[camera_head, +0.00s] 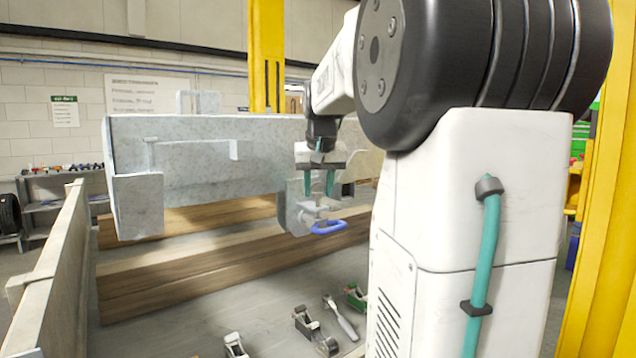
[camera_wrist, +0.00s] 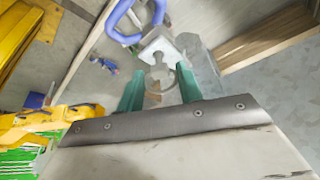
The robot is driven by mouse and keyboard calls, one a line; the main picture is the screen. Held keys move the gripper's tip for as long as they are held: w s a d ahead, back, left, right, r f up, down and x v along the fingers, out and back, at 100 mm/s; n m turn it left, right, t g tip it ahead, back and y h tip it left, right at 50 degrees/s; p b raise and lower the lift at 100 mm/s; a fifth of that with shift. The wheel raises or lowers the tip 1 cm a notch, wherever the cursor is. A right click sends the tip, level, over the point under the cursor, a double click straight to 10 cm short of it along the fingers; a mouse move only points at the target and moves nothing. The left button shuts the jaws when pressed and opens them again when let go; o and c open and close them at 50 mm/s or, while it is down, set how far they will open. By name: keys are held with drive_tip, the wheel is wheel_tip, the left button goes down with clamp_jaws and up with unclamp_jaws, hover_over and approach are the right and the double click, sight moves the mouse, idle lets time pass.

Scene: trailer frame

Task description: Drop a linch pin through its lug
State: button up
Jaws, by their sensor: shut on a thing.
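The linch pin has a pale metal head with a blue ring (camera_head: 328,227) out to the right, below my gripper (camera_head: 319,192). My gripper points down, its teal fingers shut on the pin's head. In the wrist view the blue ring (camera_wrist: 122,22) is beyond the fingertips of my gripper (camera_wrist: 145,70), beside the pale head. The grey lug (camera_head: 291,205), a rounded plate, hangs below the beam just left of the fingers. It also shows in the wrist view (camera_wrist: 203,65). The pin's shank is hidden, so I cannot tell whether it is in the lug's hole.
The grey steel trailer beam (camera_head: 200,150) runs across above timber blocks (camera_head: 220,268). Several small clamps and fittings (camera_head: 305,322) lie on the surface below. A side board (camera_head: 55,255) stands at left; a yellow post (camera_head: 598,220) stands at right.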

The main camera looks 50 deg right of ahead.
drive_tip(key=shift+f, duration=0.9)
drive_tip(key=o, duration=1.1)
drive_tip(key=v, duration=0.8)
drive_tip(key=shift+w, duration=0.1)
